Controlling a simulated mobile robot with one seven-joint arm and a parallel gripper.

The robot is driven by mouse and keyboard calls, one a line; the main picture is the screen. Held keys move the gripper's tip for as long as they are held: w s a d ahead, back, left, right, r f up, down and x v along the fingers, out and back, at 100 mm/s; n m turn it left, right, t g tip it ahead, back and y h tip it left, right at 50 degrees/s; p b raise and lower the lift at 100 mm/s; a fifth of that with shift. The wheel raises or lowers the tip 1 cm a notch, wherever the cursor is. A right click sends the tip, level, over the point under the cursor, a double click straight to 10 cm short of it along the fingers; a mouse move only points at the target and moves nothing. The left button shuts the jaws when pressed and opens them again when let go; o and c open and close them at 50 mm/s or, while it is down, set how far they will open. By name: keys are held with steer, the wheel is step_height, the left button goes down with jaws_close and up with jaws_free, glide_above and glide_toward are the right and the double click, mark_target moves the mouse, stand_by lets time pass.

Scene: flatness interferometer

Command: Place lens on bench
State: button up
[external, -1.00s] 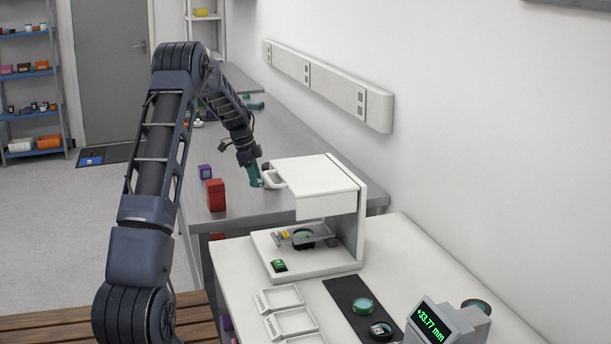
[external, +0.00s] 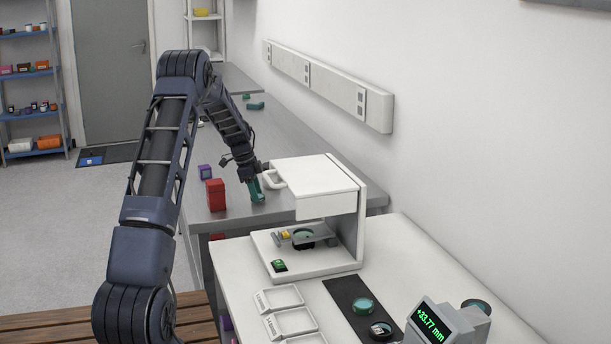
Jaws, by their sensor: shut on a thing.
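My gripper (external: 255,185) is small in the external view, low over the grey metal bench (external: 240,210), just left of the white instrument's handle. At its end is a teal piece (external: 257,192), its lower end at or close to the bench top. I cannot tell whether this piece is the lens, or whether it touches the bench. A teal round lens (external: 363,306) lies on a dark mat in front, with a dark-rimmed round part (external: 381,330) beside it. A green lens (external: 303,236) sits inside the white instrument.
A red box (external: 216,195) and a purple box (external: 205,171) stand on the bench left of my gripper. The white instrument (external: 315,190) is close on the right. White trays (external: 280,299) and a display (external: 434,322) reading +33.77 mm stand on the front table.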

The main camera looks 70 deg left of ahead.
step_height(320, 180, up, 27)
step_height(320, 180, down, 28)
steer(key=v, duration=1.1)
steer(key=shift+s+a+f, duration=0.1)
steer(key=shift+a, duration=0.15)
steer(key=shift+c, duration=0.5)
stand_by(0.3)
steer(key=shift+f, duration=0.1)
steer(key=x, duration=0.9)
steer(key=shift+w+d+f, duration=0.2)
steer(key=shift+w+d, duration=0.05)
steer(key=shift+d, duration=0.05)
steer(key=shift+w+f, duration=0.1)
steer(key=shift+w, duration=0.05)
steer(key=shift+r, duration=3.05)
